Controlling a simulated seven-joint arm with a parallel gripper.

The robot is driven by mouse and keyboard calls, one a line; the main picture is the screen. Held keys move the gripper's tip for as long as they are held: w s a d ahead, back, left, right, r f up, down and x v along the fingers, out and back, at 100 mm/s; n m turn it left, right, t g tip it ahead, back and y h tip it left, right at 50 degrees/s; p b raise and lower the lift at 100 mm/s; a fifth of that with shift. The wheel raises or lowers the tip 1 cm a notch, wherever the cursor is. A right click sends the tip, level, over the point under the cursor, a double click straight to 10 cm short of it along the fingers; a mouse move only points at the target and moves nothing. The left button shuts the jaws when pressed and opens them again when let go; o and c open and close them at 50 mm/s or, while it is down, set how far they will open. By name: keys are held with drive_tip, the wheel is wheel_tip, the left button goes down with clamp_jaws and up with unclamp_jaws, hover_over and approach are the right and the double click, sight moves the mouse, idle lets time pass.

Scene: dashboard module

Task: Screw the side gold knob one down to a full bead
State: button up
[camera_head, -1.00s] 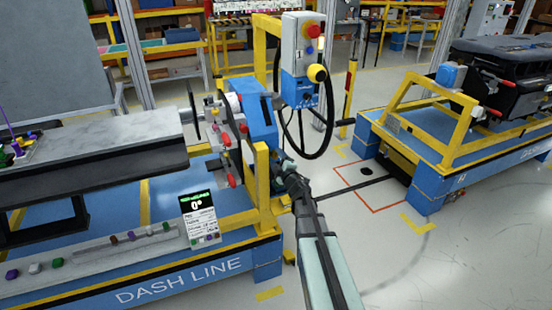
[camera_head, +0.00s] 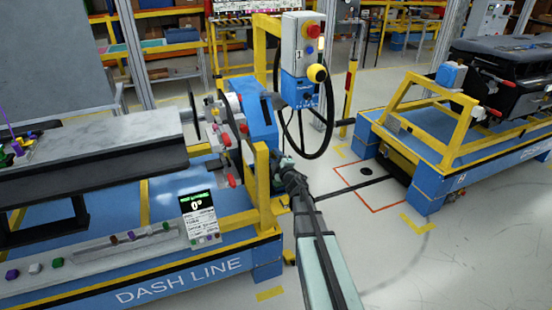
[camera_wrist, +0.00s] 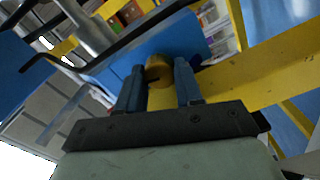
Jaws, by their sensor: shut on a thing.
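The gold knob (camera_wrist: 157,70) shows in the wrist view as a short round brass-coloured piece between my two blue fingers. My gripper (camera_wrist: 160,75) is shut on it, with one finger on each side. Behind the knob lie a blue panel (camera_wrist: 180,40) and a yellow beam (camera_wrist: 265,72). The knob's seat and any thread or bead are hidden. In the head view my gripper (camera_head: 284,165) is beside the yellow upright at the right end of the dash line stand, and the knob cannot be made out there.
The yellow upright (camera_head: 262,188) stands close left of my gripper. A small display (camera_head: 199,210) reads 0°. Open floor (camera_head: 430,270) lies to the right.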

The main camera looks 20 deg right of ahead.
drive_tip(key=shift+c, duration=0.3)
drive_tip(key=shift+m, duration=1.5)
drive_tip(key=o, duration=1)
drive_tip(key=shift+o, duration=0.2)
drive_tip(key=shift+a, duration=0.1)
